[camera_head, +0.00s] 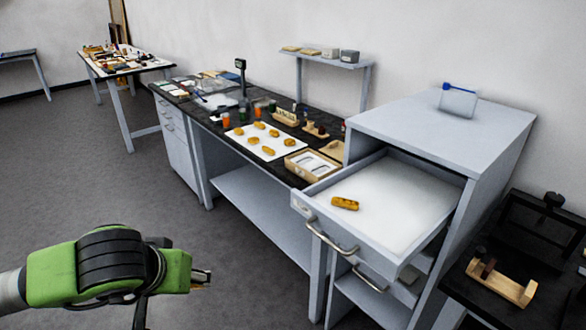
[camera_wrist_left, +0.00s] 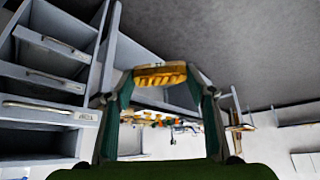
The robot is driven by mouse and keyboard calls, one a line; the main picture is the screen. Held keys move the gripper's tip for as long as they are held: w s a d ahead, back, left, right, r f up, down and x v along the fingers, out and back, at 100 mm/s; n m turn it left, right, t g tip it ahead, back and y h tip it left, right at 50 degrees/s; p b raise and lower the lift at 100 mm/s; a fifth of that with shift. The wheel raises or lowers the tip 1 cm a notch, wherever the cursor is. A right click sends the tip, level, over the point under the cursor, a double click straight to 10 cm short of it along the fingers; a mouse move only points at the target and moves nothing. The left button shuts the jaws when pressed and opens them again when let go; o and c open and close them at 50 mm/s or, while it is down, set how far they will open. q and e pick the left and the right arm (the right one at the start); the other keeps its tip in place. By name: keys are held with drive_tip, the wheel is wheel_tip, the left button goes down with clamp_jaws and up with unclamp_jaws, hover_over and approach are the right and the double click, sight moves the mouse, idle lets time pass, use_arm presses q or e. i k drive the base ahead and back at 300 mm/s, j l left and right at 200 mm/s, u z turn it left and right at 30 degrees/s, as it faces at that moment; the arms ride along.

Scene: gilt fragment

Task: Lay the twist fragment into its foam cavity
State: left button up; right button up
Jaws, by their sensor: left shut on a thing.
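My left gripper (camera_head: 203,280) is in the lower left of the head view, over the floor in front of the bench. In the left wrist view its fingers (camera_wrist_left: 160,82) are shut on a gold fragment with twisted ridges (camera_wrist_left: 160,75), held crosswise at the fingertips. In the head view only a small golden bit of it shows. A shallow wooden box (camera_head: 291,163) with a pale insert and dark-outlined recesses stands at the bench's near right end; the recesses are too small to read clearly. My right gripper is not in view.
An open drawer (camera_head: 392,262) juts from the grey cabinet (camera_head: 440,125); another gold piece (camera_head: 345,203) lies in it. A white sheet (camera_head: 240,143) with several gold pieces lies on the dark bench, left of the box. A wooden cradle (camera_head: 500,283) stands lower right. Floor around my gripper is clear.

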sight(321, 171)
drive_tip(key=i+j+u, duration=0.5)
drive_tip(key=i+u, duration=0.2)
drive_tip(key=i, duration=0.25)
drive_tip(key=i+j+u, duration=0.1)
drive_tip(key=i+u, duration=0.2)
drive_tip(key=i, duration=0.2)
drive_tip(key=i+z, duration=0.35)
drive_tip(key=i+j+z, duration=0.1)
drive_tip(key=i+z, duration=0.25)
drive_tip(key=i+j+z, duration=0.2)
drive_tip(key=z, duration=0.15)
drive_tip(key=i+z, duration=0.15)
drive_tip(key=z, duration=0.3)
drive_tip(key=i+j+z, duration=0.15)
drive_tip(key=z, duration=0.3)
drive_tip(key=i+j+z, duration=0.15)
drive_tip(key=z, duration=0.3)
drive_tip(key=i+j+z, duration=0.1)
drive_tip(key=j+z, duration=0.15)
drive_tip(key=z, duration=0.2)
drive_tip(key=i+j+z, duration=0.15)
drive_tip(key=z, duration=0.25)
drive_tip(key=i+j+z, duration=0.1)
drive_tip(key=j+z, duration=0.15)
drive_tip(key=z, duration=0.15)
drive_tip(key=i+j+z, duration=0.1)
drive_tip(key=z, duration=0.3)
drive_tip(key=j+z, duration=0.4)
